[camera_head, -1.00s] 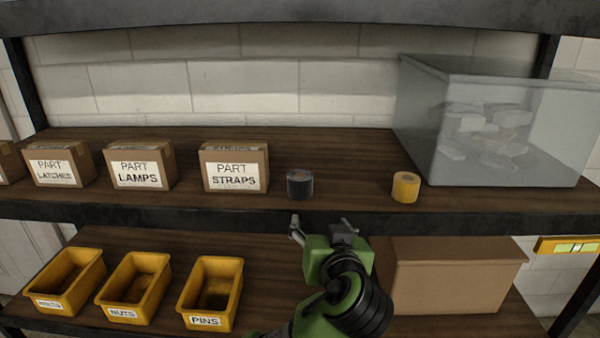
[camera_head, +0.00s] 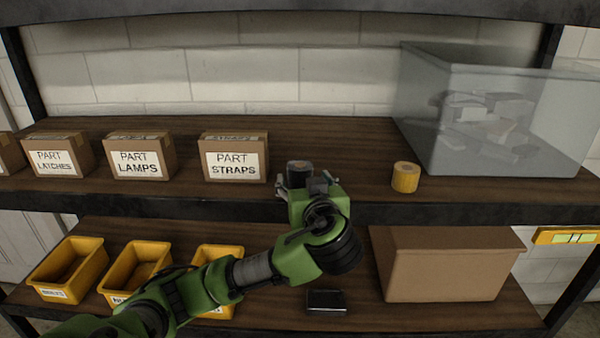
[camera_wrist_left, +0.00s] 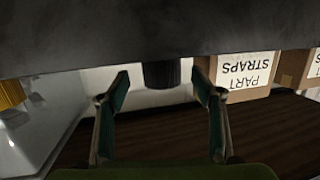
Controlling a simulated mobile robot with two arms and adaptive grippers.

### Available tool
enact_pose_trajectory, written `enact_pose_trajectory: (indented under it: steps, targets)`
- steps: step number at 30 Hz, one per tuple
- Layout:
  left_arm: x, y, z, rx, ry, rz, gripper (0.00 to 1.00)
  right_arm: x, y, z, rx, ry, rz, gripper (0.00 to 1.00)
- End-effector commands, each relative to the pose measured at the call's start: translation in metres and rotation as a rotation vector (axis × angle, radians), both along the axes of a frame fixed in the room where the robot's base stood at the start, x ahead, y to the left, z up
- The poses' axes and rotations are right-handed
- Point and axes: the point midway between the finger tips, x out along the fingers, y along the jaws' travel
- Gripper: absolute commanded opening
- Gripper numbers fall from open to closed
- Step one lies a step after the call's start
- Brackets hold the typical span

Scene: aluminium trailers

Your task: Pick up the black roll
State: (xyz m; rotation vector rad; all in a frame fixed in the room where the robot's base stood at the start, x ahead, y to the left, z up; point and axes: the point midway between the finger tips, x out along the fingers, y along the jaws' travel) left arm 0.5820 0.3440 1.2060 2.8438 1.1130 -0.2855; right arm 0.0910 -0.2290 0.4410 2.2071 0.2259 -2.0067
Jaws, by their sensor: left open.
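The black roll (camera_head: 297,168) stands on the upper shelf board near its front edge, to the right of the straps box. In the head view its lower part is hidden behind my left gripper (camera_head: 305,182). My left gripper is open in front of the roll, with its fingers spread. In the left wrist view, which is upside down, the black roll (camera_wrist_left: 161,75) shows between the two fingers of my left gripper (camera_wrist_left: 161,88), with a gap on each side. The dark shelf edge partly covers the roll there. My right gripper is not in view.
A yellow roll (camera_head: 405,177) and a clear bin (camera_head: 500,125) stand to the right. The straps box (camera_head: 234,158) is close on the left. Below are yellow bins (camera_head: 68,270), a brown box (camera_head: 445,265) and a small black object (camera_head: 326,302).

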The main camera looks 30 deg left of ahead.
Motion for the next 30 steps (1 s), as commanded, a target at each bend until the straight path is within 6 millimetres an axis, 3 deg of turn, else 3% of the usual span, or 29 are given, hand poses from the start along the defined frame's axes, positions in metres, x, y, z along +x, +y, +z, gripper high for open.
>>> enact_pose_trajectory:
  steps: [6,11,18,24,30]
  targets:
    - [0.02,0.024,0.002,0.006,0.004,0.005,0.61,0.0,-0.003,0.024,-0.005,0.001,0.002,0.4]
    - [0.032,0.034,-0.004,0.003,0.001,0.003,0.61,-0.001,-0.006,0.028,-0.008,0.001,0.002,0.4]
    - [0.033,0.034,-0.007,0.001,0.001,0.001,0.61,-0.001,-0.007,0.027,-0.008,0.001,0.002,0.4]
    - [0.033,0.034,-0.007,0.002,0.0,0.001,0.17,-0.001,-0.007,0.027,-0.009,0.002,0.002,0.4]
    - [0.033,0.034,-0.006,0.002,-0.001,0.001,0.17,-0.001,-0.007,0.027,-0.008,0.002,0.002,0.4]
